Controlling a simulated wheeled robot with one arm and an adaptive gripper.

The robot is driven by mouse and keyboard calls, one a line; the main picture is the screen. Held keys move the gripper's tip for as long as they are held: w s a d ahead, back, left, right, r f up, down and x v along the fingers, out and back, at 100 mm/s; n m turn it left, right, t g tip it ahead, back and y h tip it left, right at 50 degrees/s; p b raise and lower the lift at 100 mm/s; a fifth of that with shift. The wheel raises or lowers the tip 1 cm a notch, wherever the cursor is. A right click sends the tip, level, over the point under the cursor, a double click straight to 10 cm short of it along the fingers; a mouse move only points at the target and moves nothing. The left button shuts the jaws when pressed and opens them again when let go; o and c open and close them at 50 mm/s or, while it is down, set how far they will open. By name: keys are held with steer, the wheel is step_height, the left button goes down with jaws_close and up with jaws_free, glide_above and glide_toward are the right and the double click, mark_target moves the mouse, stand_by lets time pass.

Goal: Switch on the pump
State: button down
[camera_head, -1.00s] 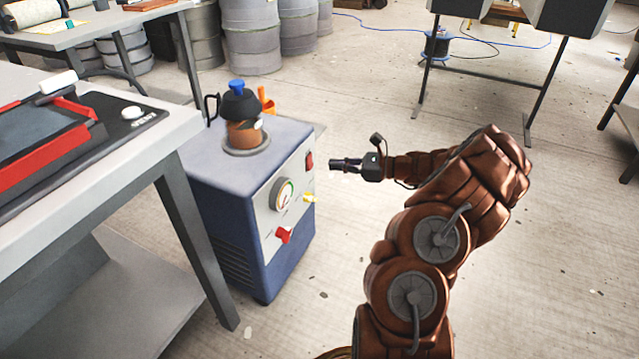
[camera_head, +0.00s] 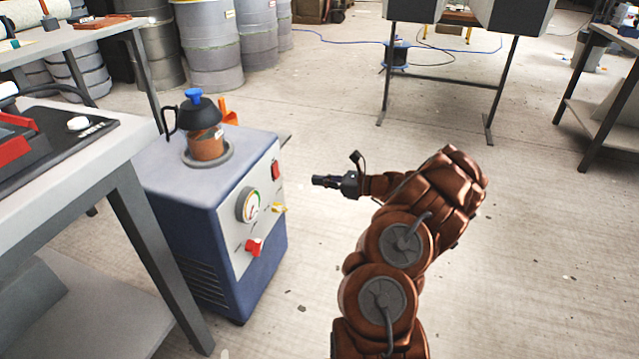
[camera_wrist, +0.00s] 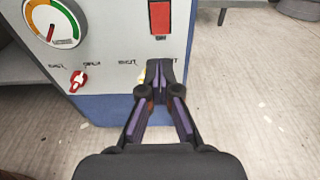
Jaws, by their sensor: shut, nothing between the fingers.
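The pump is a blue cabinet (camera_head: 225,215) with a pale front panel, standing on the floor at the left of the head view. Its panel carries a red rocker switch (camera_head: 275,170), a round gauge (camera_head: 248,206), a red valve handle (camera_head: 254,247) and a yellow handle (camera_head: 279,208). In the wrist view the red switch (camera_wrist: 160,17) is at top centre, above the fingertips. My gripper (camera_head: 316,181) is shut and empty, to the right of the panel and apart from it. In the wrist view my gripper (camera_wrist: 160,66) partly hides the yellow handle (camera_wrist: 142,76).
A black-lidded jar (camera_head: 205,135) stands on top of the pump. A grey workbench (camera_head: 100,165) is close on its left. Grey drums (camera_head: 210,45) and a dark-legged stand (camera_head: 445,80) are farther back. The floor right of my arm is clear.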

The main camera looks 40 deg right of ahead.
mark_target(278, 175)
steer(key=b+x, duration=0.4)
steer(key=x, duration=0.6)
steer(key=shift+w+a+f, duration=0.1)
steer(key=shift+w+f, duration=0.05)
steer(key=shift+f, duration=0.05)
steer(key=shift+w+a+r+b, duration=0.1)
steer(key=shift+w+a+b, duration=0.05)
steer(key=shift+w+b, duration=0.15)
steer(key=shift+w+r+p, duration=0.1)
steer(key=shift+r+p, duration=0.05)
steer(key=shift+p, duration=0.25)
